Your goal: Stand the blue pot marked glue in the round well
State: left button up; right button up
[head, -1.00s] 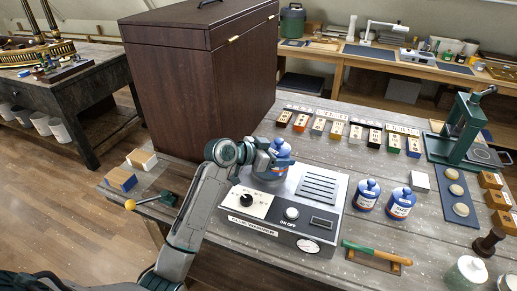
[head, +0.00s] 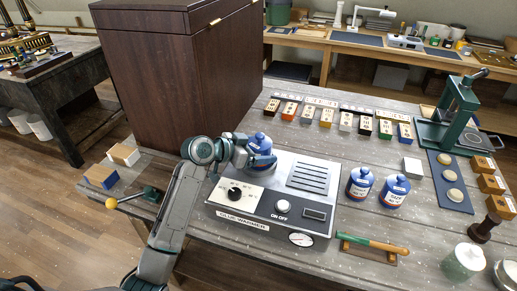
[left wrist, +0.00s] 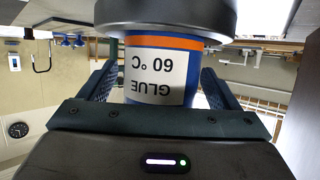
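The blue pot marked glue (head: 260,144) is upright at the back left of the glue warmer (head: 275,207), over the place of the round well. In the left wrist view its label (left wrist: 160,68) reads glue, 60 °C, upside down in the picture. A wide grey ring (left wrist: 165,20) crosses the pot's lower end there; it looks like the well's rim, but how deep the pot sits I cannot tell. The well's inside is hidden. My right gripper is not in view.
Two similar blue pots (head: 360,183) (head: 395,191) stand right of the warmer. A green-handled tool (head: 372,243) lies in front of them. A tall dark wooden cabinet (head: 150,85) stands close behind my left arm. Several small colored blocks line the back of the bench.

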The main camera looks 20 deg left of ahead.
pick_arm(q)
jog(key=shift+d, duration=0.1)
jog(key=shift+s+a, duration=0.1)
jog(key=shift+a, duration=0.1)
jog(key=b+v, duration=0.3)
jog(key=v, duration=0.7)
jog(key=shift+a+r, duration=0.1)
jog(key=shift+s+a+r+b, duration=0.35)
jog(key=shift+s+r, duration=0.05)
jog(key=shift+s, duration=0.05)
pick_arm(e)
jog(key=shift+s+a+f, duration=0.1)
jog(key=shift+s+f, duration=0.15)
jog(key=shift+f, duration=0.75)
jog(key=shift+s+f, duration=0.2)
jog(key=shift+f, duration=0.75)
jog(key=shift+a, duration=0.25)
